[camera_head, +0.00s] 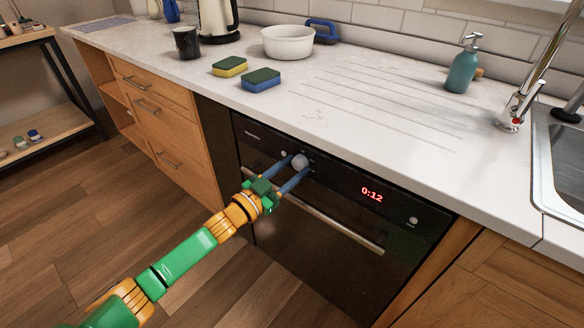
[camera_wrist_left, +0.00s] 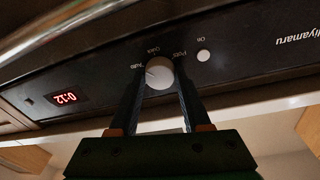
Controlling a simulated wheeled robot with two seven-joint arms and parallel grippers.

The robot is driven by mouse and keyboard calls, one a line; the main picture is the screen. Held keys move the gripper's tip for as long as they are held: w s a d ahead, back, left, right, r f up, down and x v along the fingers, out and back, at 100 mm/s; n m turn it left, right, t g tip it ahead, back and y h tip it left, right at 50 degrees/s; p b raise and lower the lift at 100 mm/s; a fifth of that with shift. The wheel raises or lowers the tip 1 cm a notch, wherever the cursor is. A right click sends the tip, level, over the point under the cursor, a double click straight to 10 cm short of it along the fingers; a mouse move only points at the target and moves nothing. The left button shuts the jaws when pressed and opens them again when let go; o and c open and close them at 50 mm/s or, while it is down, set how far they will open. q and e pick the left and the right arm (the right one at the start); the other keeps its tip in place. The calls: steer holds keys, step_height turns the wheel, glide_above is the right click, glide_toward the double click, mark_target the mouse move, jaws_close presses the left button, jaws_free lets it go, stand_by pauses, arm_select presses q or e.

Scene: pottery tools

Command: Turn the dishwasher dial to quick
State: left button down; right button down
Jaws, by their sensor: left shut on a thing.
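The dishwasher (camera_head: 330,235) is built in under the counter, with a black front panel and a red display reading 0:12. Its pale round dial (camera_head: 300,161) sits on the panel, left of the display. My left gripper (camera_head: 298,165) reaches it from the front, its two blue fingers shut on opposite sides of the dial. In the left wrist view the dial (camera_wrist_left: 159,73) sits between the fingers, with small labels around it, among them Quick (camera_wrist_left: 153,50). I cannot clearly tell which label the dial points at. My right gripper is not in view.
A white button (camera_wrist_left: 203,56) marked On is beside the dial. The dishwasher handle (camera_head: 340,228) runs just below the panel. On the counter are two sponges (camera_head: 261,79), a white bowl (camera_head: 288,42), a dark mug (camera_head: 187,43) and a teal soap bottle (camera_head: 462,70).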

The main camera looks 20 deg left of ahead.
arm_select(q)
steer(key=m+p, duration=0.1)
steer(key=m, duration=0.3)
steer(key=shift+m+g, duration=0.3)
steer(key=shift+m, duration=0.1)
steer(key=shift+m+g+p, duration=0.3)
steer(key=shift+m+p, duration=0.05)
steer(key=shift+m, duration=1.55)
steer(key=shift+c, duration=1.8)
jaws_free()
steer(key=shift+r, duration=0.1)
steer(key=v, duration=0.7)
